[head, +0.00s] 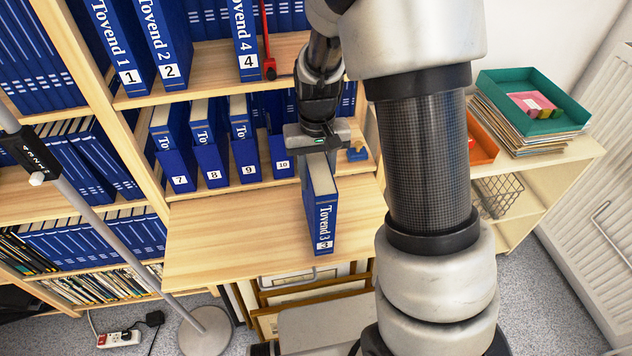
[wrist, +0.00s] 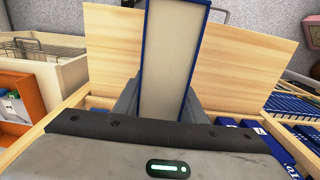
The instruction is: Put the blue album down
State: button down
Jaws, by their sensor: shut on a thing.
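The blue album (head: 321,215), marked "Tovend 3" on its spine, is upright over the pull-out wooden board (head: 220,240) in the head view. My gripper (head: 318,150) is shut on its top end, with the spine facing the camera side. In the wrist view the album (wrist: 172,60) shows its pale page edge between blue covers, and my gripper's fingers (wrist: 160,105) flank it. The board also shows in the wrist view (wrist: 245,60) on both sides of the album. I cannot tell whether the album's bottom touches the board.
Blue albums in slipcases numbered 7 to 10 (head: 210,165) stand on the shelf behind the board. Albums 1, 2 and 4 (head: 165,45) stand above. A lamp pole (head: 110,235) rises at the left. A low shelf with a green tray (head: 535,100) is at the right. The board's left part is clear.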

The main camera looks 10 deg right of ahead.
aim_at(317, 160)
jog(key=shift+w+f, duration=0.1)
jog(key=shift+f, duration=0.85)
jog(key=shift+f, duration=0.2)
jog(key=c, duration=1.1)
grip_release()
notch_tip(317, 160, up, 12)
jog(key=shift+r+p, duration=0.2)
jog(key=shift+p, duration=0.2)
jog(key=s+d+r+t, duration=0.1)
jog(key=s+r+t, duration=0.1)
jog(key=s+r, duration=0.2)
jog(key=s+d+r+t, duration=0.1)
jog(key=s+r, duration=0.4)
jog(key=s, duration=0.3)
jog(key=s+d+r+t, duration=0.1)
jog(key=s+r+t, duration=0.1)
jog(key=s+r, duration=0.3)
jog(key=shift+s+t, duration=0.3)
jog(key=shift+s, duration=0.3)
